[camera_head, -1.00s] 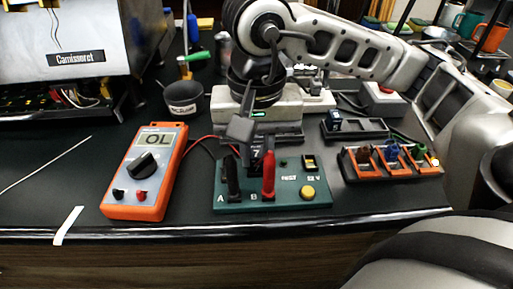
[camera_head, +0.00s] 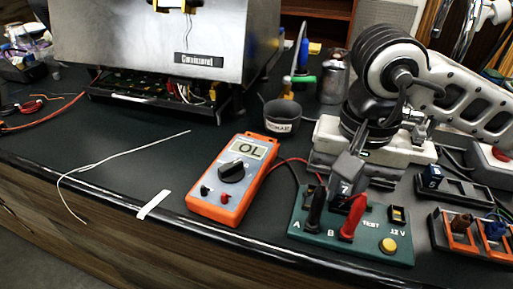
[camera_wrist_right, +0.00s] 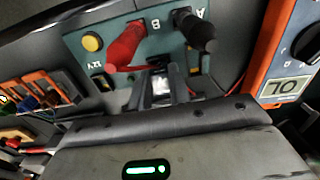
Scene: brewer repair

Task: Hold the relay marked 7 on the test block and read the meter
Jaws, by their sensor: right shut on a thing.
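The relay marked 7 (camera_head: 345,187) is a dark block at the back of the green test block (camera_head: 373,246), behind the black probe at A and the red probe at B. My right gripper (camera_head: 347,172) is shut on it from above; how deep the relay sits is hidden. The orange meter (camera_head: 232,181) stands left of the test block and reads OL. In the right wrist view the fingers (camera_wrist_right: 162,88) reach toward the test block (camera_wrist_right: 88,62), and the meter (camera_wrist_right: 285,62) is at the right. My left gripper is not in view.
A dark cup (camera_head: 281,117) stands behind the meter. A dark tray (camera_head: 456,190) holds a blue relay marked 5, and an orange rack (camera_head: 463,243) holds brown and blue parts at the right. The steel brewer (camera_head: 130,45) stands at the back left. A white strip (camera_head: 153,205) lies by the front edge.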

